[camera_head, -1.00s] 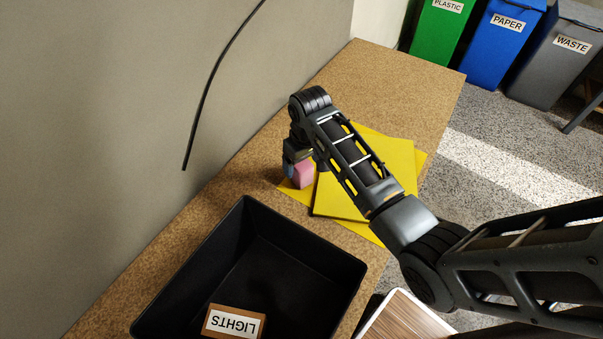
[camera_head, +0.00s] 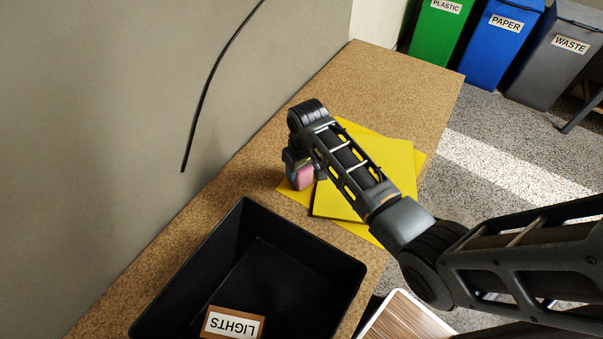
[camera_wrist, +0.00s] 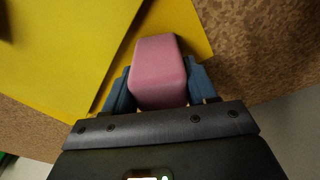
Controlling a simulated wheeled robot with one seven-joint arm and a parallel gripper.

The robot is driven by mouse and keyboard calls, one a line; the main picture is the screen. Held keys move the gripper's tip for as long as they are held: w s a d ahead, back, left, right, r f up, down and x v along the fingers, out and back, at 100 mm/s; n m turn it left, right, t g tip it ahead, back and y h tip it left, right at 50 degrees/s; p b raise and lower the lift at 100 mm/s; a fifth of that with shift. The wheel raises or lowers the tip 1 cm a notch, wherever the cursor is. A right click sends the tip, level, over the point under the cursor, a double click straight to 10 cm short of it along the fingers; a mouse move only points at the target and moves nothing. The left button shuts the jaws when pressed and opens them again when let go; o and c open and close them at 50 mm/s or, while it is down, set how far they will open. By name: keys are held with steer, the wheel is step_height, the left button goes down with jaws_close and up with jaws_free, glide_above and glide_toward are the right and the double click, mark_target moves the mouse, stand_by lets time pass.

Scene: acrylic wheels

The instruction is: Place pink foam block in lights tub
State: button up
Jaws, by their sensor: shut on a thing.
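The pink foam block (camera_head: 305,177) is at my gripper, over the yellow sheets near the tub's far side. In the wrist view the pink block (camera_wrist: 159,72) sits between the two blue fingers of my gripper (camera_wrist: 158,88), which press on its sides. I cannot tell whether the block touches the sheet below. The black lights tub (camera_head: 262,220) stands on the cork-coloured bench in front of my gripper. A brown block with a LIGHTS label (camera_head: 233,323) is at the tub's near end. The rest of the tub's floor looks empty.
Yellow sheets (camera_head: 385,168) lie on the bench (camera_head: 400,85) under my arm. A grey wall (camera_head: 110,110) with a black cable (camera_head: 205,90) borders the left. Green, blue and grey bins stand on the floor at top right.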

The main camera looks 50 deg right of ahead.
steer(key=shift+c, duration=1)
steer(key=shift+r, duration=0.55)
steer(key=r, duration=0.2)
steer(key=s+r, duration=0.1)
steer(key=shift+d+r, duration=0.4)
steer(key=s+d+r, duration=0.6)
steer(key=s, duration=0.1)
steer(key=shift+s+d+r+p, duration=0.15)
steer(key=shift+s+d+p, duration=0.15)
steer(key=shift+s, duration=0.1)
